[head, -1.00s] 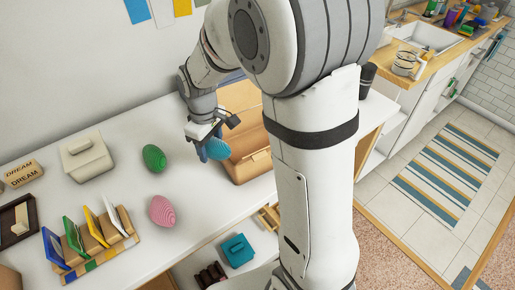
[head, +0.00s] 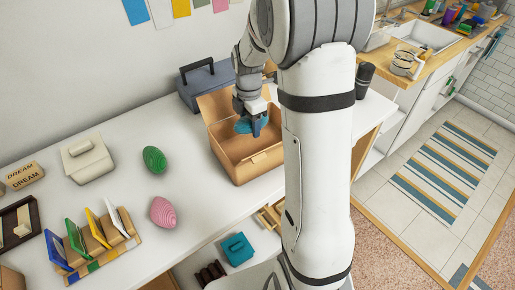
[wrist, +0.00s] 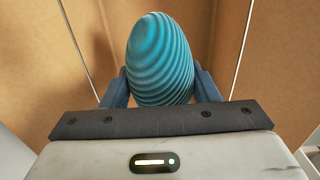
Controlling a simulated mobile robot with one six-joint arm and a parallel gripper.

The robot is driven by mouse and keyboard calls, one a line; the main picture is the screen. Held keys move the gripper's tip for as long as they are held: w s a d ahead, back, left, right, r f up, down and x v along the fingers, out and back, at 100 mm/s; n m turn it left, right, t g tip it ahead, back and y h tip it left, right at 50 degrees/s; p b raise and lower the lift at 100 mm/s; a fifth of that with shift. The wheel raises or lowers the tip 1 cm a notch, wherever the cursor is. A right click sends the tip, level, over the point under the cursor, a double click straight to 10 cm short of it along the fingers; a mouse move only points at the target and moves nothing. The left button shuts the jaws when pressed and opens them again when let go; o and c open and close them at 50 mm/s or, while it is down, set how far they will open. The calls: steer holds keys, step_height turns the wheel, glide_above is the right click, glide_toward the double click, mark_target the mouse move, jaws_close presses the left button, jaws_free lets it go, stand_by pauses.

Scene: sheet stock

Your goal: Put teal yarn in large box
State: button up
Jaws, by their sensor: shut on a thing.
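The teal yarn (wrist: 160,58) is an egg-shaped ridged ball held between the two fingers of my gripper (head: 254,124). In the head view the yarn (head: 243,126) shows partly behind the fingers. The large box (head: 252,168) is an open tan box on the white table, with its lid raised. My gripper is shut on the yarn over the box's opening, near its back. The wrist view shows tan box walls (wrist: 225,35) around the yarn. I cannot tell how far the yarn is above the box floor.
Green yarn (head: 154,159) and pink yarn (head: 163,212) lie left of the box. A white lidded container (head: 87,160) and a rack of colored cards (head: 92,245) stand further left. A dark grey toolbox (head: 207,85) stands behind the box.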

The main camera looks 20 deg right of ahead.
mark_target(254, 151)
steer(key=shift+d+f+n, duration=0.2)
steer(key=shift+d+n, duration=0.2)
steer(key=shift+d, duration=0.15)
step_height(254, 151, down, 10)
steer(key=shift+w+r+p, duration=0.1)
steer(key=shift+r+p, duration=0.1)
steer(key=shift+p, duration=0.6)
steer(key=shift+f, duration=0.25)
steer(key=o, duration=1)
steer(key=shift+r, duration=0.1)
